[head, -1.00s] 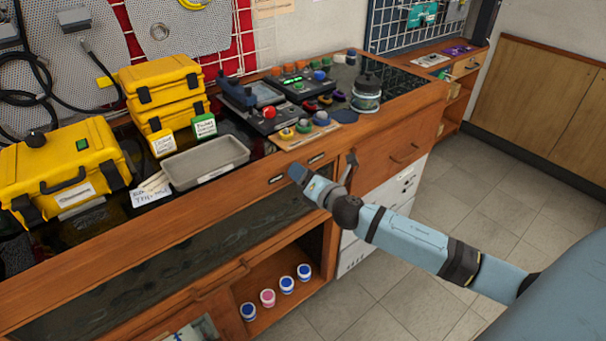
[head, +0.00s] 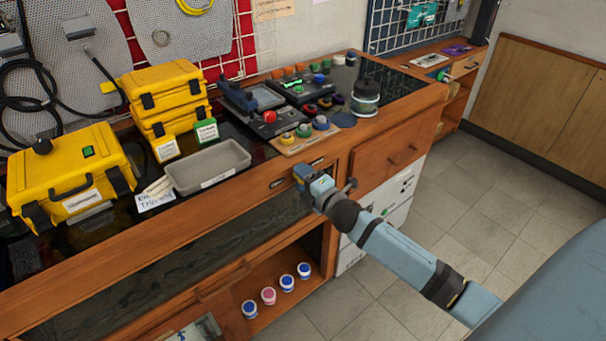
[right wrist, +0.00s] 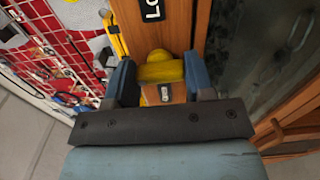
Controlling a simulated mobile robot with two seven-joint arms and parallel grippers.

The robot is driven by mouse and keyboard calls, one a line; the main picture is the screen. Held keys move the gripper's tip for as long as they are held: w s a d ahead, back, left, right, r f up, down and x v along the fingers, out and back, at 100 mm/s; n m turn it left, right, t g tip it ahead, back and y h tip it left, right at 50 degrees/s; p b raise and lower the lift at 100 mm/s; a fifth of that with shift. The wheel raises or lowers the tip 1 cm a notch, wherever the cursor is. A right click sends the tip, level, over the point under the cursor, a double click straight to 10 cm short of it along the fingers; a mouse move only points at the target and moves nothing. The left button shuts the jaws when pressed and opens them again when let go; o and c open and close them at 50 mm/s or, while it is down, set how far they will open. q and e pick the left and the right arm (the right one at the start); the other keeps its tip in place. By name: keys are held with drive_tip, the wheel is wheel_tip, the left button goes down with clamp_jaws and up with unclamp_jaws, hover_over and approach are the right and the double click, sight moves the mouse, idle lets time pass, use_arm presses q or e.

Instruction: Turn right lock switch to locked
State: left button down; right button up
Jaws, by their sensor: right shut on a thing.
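The right lock switch (right wrist: 160,72) is a yellow knob on the wooden front rail of the bench. In the right wrist view it sits between the two blue fingers of my right gripper (right wrist: 160,80), which are shut on its sides. A dark label starting "LO" (right wrist: 153,10) is above the knob, and a small dark label (right wrist: 165,94) is below it. In the head view my right gripper (head: 301,175) is at the bench front edge and hides the switch. My left gripper is not in view.
The wooden bench (head: 100,262) carries yellow cases (head: 75,170), a grey tray (head: 208,166), a board with coloured knobs (head: 290,141) and a glass jar (head: 365,97). Small jars (head: 268,295) stand on the shelf below. The floor (head: 450,215) at right is clear.

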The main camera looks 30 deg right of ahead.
drive_tip(key=m+p, duration=0.1)
drive_tip(key=m, duration=0.1)
drive_tip(key=m+p, duration=0.2)
drive_tip(key=m, duration=0.1)
drive_tip(key=shift+r+m+p, duration=0.2)
drive_tip(key=shift+m+p, duration=0.1)
drive_tip(key=m+p, duration=0.2)
drive_tip(key=m, duration=0.1)
drive_tip(key=shift+f, duration=0.1)
drive_tip(key=shift+m+p, duration=0.3)
drive_tip(key=shift+m, duration=0.1)
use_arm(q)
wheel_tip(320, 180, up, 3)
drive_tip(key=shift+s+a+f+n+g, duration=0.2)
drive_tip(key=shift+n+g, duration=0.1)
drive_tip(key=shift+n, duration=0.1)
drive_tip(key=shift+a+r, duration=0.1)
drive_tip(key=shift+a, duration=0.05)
use_arm(e)
drive_tip(key=shift+f+m, duration=0.1)
drive_tip(key=shift+m, duration=0.2)
drive_tip(key=o, duration=0.9)
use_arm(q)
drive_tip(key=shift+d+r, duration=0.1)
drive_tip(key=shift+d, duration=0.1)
